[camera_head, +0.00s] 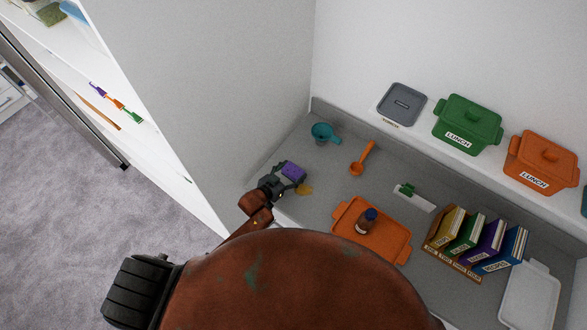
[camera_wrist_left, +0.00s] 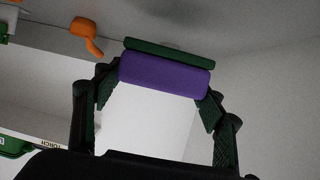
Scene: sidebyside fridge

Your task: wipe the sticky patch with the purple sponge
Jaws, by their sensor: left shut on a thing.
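The purple sponge (camera_head: 293,171) is in the jaws of my left gripper (camera_head: 280,182), over the left end of the grey counter. In the left wrist view the purple sponge (camera_wrist_left: 165,74) sits between the two fingertips, with a dark green layer along its far side. My left gripper (camera_wrist_left: 160,85) is shut on it. The sticky patch (camera_head: 304,189) is a small yellow-amber spot on the counter, just right of the gripper and sponge. I cannot tell whether the sponge touches the counter. My right gripper is not in view.
An orange tray (camera_head: 391,247) holding a brown bottle (camera_head: 366,221) is to the right. Behind are a teal cup (camera_head: 323,132), an orange scoop (camera_head: 362,160) and a green-handled brush (camera_head: 413,197). A book rack (camera_head: 450,263) stands farther right. A grey wall (camera_head: 232,90) rises close on the left.

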